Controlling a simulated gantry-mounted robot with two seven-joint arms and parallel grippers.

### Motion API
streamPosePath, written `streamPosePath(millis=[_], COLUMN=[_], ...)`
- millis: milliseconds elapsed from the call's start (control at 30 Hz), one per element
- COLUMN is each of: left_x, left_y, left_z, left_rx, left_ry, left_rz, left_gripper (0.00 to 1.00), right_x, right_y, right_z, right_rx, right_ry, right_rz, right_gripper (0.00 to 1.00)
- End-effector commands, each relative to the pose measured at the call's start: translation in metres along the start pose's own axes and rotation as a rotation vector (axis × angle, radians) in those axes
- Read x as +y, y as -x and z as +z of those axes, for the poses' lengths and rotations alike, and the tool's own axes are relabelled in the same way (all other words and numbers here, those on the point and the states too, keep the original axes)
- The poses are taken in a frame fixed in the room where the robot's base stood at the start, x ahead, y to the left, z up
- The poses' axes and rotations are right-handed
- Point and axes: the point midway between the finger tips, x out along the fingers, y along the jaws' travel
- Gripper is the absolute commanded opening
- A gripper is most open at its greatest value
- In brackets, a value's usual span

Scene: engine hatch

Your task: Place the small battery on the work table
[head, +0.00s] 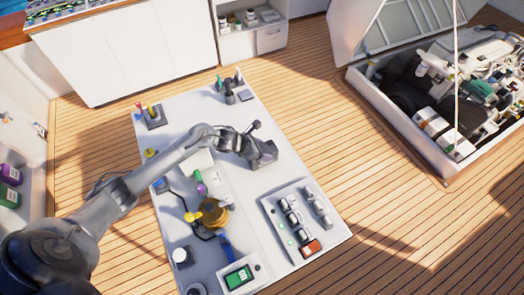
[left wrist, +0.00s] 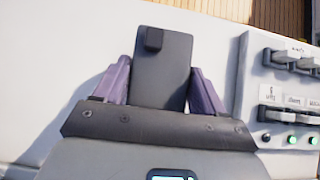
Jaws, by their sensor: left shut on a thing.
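My left gripper (head: 258,150) is over the right side of the white work table (head: 245,189), near its middle. In the left wrist view its two purple fingers (left wrist: 156,85) are closed on the sides of a dark grey flat block with a small black nub, which looks like the small battery (left wrist: 172,72). The pale table top (left wrist: 60,70) lies under and around it. I cannot tell whether the block touches the table. In the head view the block cannot be told apart clearly from the dark gripper. My right gripper is in neither view.
A yellow-brown round device (head: 212,214) is in front. The open engine hatch (head: 440,95) is at right.

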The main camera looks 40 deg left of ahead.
Motion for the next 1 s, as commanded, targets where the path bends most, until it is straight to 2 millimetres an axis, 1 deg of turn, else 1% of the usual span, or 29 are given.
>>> streamPosePath(millis=[100,400,567,600,733,1000], left_x=[0.0007,0.0009,0.0009,0.0000,0.0000,-0.0001], left_y=[-0.0048,-0.0056,-0.0086,-0.0083,-0.0082,-0.0079], left_z=[-0.0019,-0.0027,-0.0053,-0.0067,-0.0068,-0.0066], left_rx=[-0.007,-0.006,-0.006,-0.001,-0.001,-0.001], left_ry=[0.001,0.000,-0.001,0.000,0.000,0.000], left_rz=[0.002,0.002,0.003,0.001,0.001,0.001], left_gripper=[0.05,0.05,0.05,0.76,0.96,0.96], right_x=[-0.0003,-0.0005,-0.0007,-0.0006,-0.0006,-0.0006], right_y=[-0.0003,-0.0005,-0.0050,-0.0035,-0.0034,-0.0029], right_z=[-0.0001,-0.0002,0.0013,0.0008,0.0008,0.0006], right_rx=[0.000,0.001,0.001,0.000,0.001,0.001], right_ry=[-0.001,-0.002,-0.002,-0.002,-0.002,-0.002], right_rz=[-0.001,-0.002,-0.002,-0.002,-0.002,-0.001], right_gripper=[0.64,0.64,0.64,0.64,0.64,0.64])
